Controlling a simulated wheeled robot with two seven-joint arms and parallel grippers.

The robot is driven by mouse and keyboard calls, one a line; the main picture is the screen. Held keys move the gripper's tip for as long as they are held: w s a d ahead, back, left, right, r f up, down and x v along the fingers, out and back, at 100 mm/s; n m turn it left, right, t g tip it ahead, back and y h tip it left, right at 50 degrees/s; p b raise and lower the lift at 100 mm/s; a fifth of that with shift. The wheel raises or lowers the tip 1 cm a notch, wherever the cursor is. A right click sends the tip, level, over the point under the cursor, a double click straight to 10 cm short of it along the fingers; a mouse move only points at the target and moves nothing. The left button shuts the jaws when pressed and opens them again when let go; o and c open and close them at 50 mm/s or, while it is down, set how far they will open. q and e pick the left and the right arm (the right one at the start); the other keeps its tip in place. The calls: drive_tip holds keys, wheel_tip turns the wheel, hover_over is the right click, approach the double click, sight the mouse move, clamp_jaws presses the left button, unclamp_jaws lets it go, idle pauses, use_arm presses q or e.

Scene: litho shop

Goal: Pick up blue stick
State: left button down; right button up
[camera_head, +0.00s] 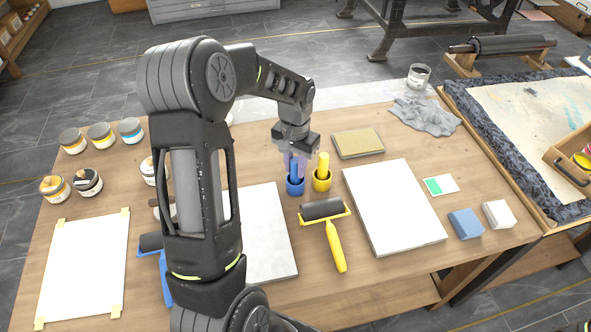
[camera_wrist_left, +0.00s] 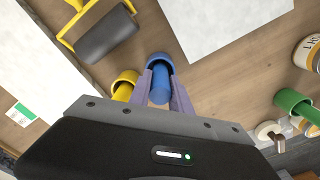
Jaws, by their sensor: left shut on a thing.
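The blue stick (camera_head: 295,174) stands in a blue cup (camera_head: 295,188) near the middle of the table. My left gripper (camera_head: 296,166) is above the cup, pointing down, shut on the blue stick. In the left wrist view, the stick (camera_wrist_left: 160,92) lies between the two purple-grey fingers (camera_wrist_left: 161,80), and its far end is inside the blue cup (camera_wrist_left: 155,58). A yellow stick (camera_head: 324,161) stands in a yellow cup (camera_head: 321,181) just to the right; this cup also shows in the wrist view (camera_wrist_left: 126,83). My right gripper is not in view.
A roller with a yellow handle (camera_head: 335,245) lies in front of the cups. A white-topped slab (camera_head: 393,207) is on the right, a pale slab (camera_head: 267,235) on the left. A brown block (camera_head: 358,144) lies behind. Several jars (camera_head: 100,135) stand at left.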

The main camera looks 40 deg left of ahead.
use_arm(q)
wheel_tip(320, 180, up, 10)
drive_tip(key=shift+b, duration=0.6)
